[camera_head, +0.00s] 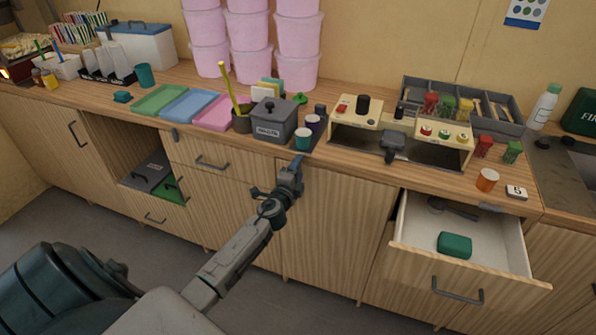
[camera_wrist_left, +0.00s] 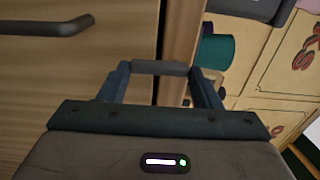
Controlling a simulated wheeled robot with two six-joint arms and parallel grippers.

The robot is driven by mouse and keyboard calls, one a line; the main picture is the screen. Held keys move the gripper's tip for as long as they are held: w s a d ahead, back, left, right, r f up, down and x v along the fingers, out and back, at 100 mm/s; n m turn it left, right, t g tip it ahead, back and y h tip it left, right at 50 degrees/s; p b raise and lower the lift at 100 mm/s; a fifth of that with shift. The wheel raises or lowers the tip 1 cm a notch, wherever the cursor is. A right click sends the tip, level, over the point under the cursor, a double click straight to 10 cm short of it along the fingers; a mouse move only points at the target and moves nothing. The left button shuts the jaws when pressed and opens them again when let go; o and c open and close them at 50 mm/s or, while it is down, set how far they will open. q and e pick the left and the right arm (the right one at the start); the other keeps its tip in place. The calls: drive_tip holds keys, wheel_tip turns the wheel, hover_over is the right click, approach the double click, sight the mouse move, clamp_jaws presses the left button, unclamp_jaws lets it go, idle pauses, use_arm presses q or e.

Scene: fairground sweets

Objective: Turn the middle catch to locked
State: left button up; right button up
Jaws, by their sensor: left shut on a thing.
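My left gripper (camera_head: 296,165) is at the front edge of the counter, above the cupboard door in the middle. In the left wrist view, the gripper (camera_wrist_left: 160,78) is shut on a short grey bar, which looks like the middle catch (camera_wrist_left: 160,68). The bar spans between the two fingers. In the head view my gripper hides this catch, so I cannot tell there which way it is turned. A left catch (camera_head: 174,135) sits upright on the counter edge. A right catch (camera_head: 490,207) lies along the edge. My right gripper is not in view.
A drawer handle (camera_head: 212,163) is left of my gripper. A grey lidded pot (camera_head: 273,121) and a teal cup (camera_head: 302,138) stand on the counter (camera_head: 365,163) above it.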

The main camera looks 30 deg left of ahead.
use_arm(q)
drive_tip(key=shift+f, duration=0.1)
idle(0.4)
drive_tip(key=o, duration=1)
drive_tip(key=b+v, duration=0.1)
drive_tip(key=v, duration=1)
drive_tip(key=shift+b, duration=0.4)
drive_tip(key=shift+w+a, duration=0.1)
drive_tip(key=shift+a, duration=0.05)
